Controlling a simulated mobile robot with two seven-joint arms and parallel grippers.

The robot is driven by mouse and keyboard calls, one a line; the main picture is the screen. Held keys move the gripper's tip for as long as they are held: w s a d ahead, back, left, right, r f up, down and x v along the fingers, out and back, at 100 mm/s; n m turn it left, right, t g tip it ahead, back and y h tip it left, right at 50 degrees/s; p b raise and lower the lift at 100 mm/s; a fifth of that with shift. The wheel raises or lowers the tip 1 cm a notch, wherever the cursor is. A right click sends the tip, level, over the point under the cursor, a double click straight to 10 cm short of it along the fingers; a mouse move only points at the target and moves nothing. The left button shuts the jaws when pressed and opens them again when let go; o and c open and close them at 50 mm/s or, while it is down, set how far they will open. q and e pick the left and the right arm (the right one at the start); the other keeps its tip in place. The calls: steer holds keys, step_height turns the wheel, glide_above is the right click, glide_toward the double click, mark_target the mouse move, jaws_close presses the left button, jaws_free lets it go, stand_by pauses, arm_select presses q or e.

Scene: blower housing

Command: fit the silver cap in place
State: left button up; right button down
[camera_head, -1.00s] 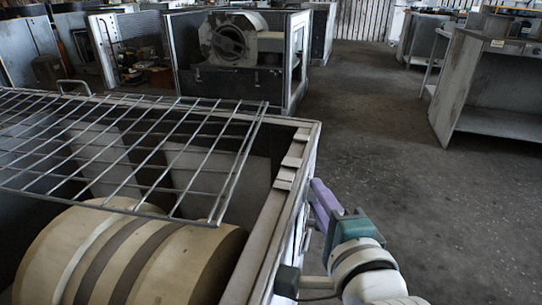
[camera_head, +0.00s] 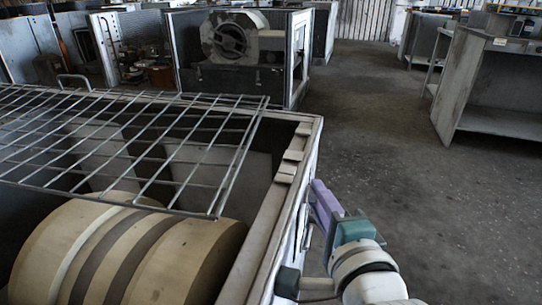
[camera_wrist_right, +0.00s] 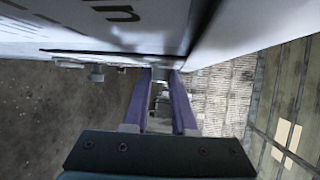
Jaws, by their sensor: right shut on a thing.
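My right gripper (camera_head: 316,190), with purple fingers on a green block, is at the outer right side wall of the grey housing (camera_head: 262,262). In the right wrist view its fingers (camera_wrist_right: 160,76) point at the pale panel (camera_wrist_right: 120,52) and are shut on a small silver piece, which looks like the silver cap (camera_wrist_right: 160,74). The cap is mostly hidden between the fingertips. Whether it touches the panel or sits in a seat cannot be told. In the head view the cap cannot be made out. My left gripper is out of view.
A wire rack (camera_head: 130,135) lies over the open housing, above a large tan banded drum (camera_head: 130,255). Small pale fittings (camera_wrist_right: 97,75) stick out of the panel beside the fingers. Floor (camera_head: 400,160) to the right is clear. A bench (camera_head: 490,95) stands farther off.

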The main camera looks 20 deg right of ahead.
stand_by(0.4)
steer(key=shift+f+b, duration=0.3)
steer(key=shift+c, duration=0.8)
jaws_free()
steer(key=shift+d, duration=0.1)
steer(key=s+d+p, duration=0.2)
steer(key=s+d, duration=0.2)
steer(key=d, duration=0.2)
steer(key=shift+d, duration=0.25)
